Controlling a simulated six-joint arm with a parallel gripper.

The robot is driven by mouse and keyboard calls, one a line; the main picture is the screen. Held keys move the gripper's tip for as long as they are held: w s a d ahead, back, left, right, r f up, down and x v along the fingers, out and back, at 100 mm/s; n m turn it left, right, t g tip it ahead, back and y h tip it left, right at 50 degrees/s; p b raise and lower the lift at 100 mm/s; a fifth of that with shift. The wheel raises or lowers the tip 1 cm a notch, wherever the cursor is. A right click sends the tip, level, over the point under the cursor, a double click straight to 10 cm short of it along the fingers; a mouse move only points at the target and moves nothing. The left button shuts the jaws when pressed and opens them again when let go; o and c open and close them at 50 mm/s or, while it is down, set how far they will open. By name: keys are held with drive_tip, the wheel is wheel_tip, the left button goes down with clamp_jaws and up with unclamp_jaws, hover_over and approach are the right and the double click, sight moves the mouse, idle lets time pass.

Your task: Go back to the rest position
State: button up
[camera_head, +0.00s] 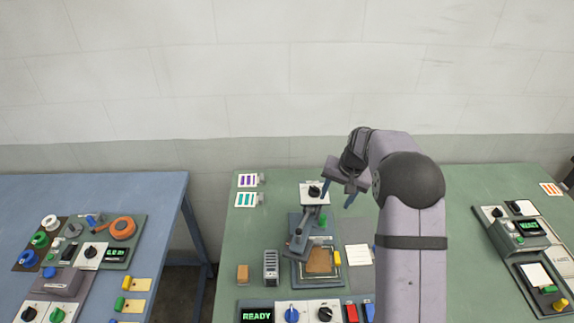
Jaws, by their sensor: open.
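My gripper (338,198) is in the air above the back middle of the green table (225,270). Its two blue-tipped fingers are spread apart and point down, with nothing between them. From this view it overlaps the top of the press device (299,240), which has a grey lever arm, a framed bed and a brown sheet (319,261) on the bed. I cannot tell how high the gripper is above the device. My arm stands upright in the right of the middle and hides part of the table behind it.
A panel with a READY display (257,316) and knobs lies at the front. A white sheet (358,255) lies right of the press. More panels stand at the right (530,250). A blue table (150,185) with devices and orange tape (122,228) is at left, across a gap.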

drive_tip(key=shift+s, duration=0.1)
drive_tip(key=s+a+f+n+g+b, duration=0.1)
drive_tip(key=s+n+b, duration=0.1)
drive_tip(key=s, duration=1.4)
drive_tip(key=s+a+f+n+g+h+b, duration=0.1)
drive_tip(key=s+f+n+b, duration=0.1)
drive_tip(key=s, duration=1.5)
drive_tip(key=shift+s+a+f+n+g+b, duration=0.2)
drive_tip(key=shift+n+g+b, duration=0.1)
drive_tip(key=shift+b, duration=0.45)
drive_tip(key=shift+d+r, duration=0.1)
